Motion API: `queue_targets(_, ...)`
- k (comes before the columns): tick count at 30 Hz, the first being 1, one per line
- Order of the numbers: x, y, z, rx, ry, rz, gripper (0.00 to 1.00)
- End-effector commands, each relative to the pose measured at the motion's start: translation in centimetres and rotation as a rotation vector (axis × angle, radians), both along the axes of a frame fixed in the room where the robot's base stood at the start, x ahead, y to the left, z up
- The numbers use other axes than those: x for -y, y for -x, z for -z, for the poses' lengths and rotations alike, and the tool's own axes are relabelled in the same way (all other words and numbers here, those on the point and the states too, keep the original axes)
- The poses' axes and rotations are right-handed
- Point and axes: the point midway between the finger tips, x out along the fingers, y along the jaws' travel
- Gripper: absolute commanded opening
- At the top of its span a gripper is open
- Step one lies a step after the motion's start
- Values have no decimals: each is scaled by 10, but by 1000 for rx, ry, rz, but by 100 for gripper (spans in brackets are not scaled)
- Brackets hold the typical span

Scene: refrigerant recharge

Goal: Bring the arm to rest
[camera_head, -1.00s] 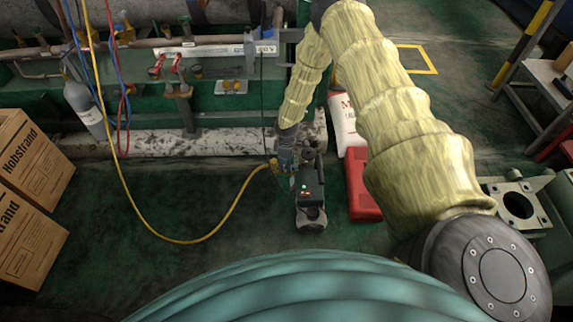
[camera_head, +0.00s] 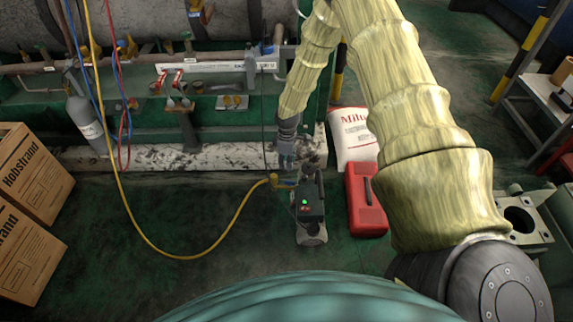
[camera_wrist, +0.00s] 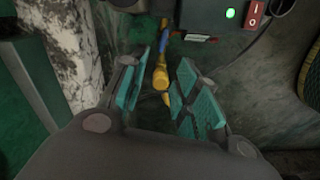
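My gripper (camera_head: 287,160) hangs beside the top of a small dark machine (camera_head: 311,209) on the green floor. The wrist view shows my gripper (camera_wrist: 163,72) open, its two teal-padded fingers apart with nothing held. A yellow hose fitting (camera_wrist: 161,76) shows beyond and between the fingers; I cannot tell whether a finger touches it. The machine (camera_wrist: 225,45), with a lit green lamp and a red switch, is at the top right there. In the head view a yellow hose (camera_head: 222,232) loops across the floor to the machine's left side.
A red case (camera_head: 366,212) and a white sack (camera_head: 355,138) stand right of the machine. Pipework with a white label strip (camera_head: 200,68) runs behind. A grey cylinder (camera_head: 86,122) and cardboard boxes (camera_head: 30,170) are at left, a shelf (camera_head: 548,85) at right. The floor between boxes and machine is mostly clear.

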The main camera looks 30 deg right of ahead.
Motion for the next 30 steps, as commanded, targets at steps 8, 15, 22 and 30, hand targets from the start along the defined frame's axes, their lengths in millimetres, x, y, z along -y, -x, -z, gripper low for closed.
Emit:
queue_targets(8,0,0,-1,0,0,0,31)
queue_targets(15,0,0,-1,0,0,0,31)
queue_targets(22,-29,23,13,-6,-35,38,31)
queue_targets(30,-126,129,51,-33,-137,256,31)
